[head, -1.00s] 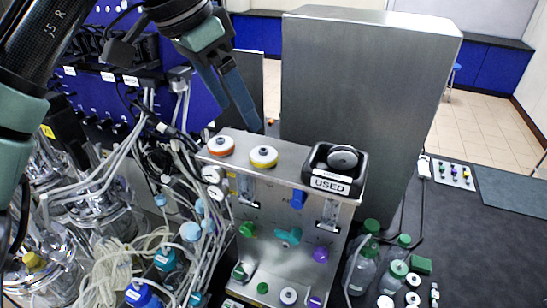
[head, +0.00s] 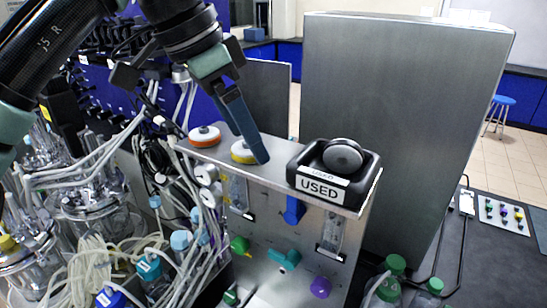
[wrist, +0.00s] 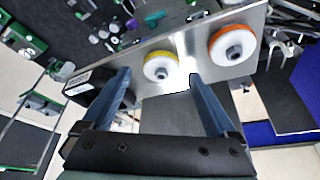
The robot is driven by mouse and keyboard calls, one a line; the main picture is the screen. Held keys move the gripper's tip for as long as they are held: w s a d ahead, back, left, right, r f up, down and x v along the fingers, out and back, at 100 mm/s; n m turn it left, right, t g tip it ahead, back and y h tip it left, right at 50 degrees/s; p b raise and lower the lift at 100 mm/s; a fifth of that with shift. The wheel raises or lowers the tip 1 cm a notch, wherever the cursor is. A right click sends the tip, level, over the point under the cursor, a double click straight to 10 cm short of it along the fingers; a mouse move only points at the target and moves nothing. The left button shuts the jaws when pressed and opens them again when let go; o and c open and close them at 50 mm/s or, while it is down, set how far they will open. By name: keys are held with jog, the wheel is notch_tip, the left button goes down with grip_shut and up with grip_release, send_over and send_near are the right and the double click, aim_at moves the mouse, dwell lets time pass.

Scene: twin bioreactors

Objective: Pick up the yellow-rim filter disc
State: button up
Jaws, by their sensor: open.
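The yellow-rim filter disc (head: 242,152) is white with a dark centre and lies on the top ledge of the steel panel unit. In the head view my gripper's blue finger partly covers it. In the wrist view the yellow-rim disc (wrist: 160,67) shows ahead of the fingertips, between their lines. My gripper (wrist: 158,78) is open and empty, with its two blue fingers apart. In the head view my gripper (head: 262,158) hangs over the ledge at the disc; contact cannot be told.
An orange-rim disc (head: 205,136) lies left of the yellow one on the ledge. A black bin labelled USED (head: 364,182), holding a dark round disc (head: 342,155), stands to the right. A tall steel cabinet (head: 400,110) rises behind. Tubing and glass vessels crowd the left.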

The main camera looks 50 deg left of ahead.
jog(key=shift+w+f, duration=0.15)
jog(key=shift+f, duration=0.4)
jog(key=shift+s+r, duration=0.15)
jog(key=shift+s, duration=0.05)
jog(key=c, duration=1.3)
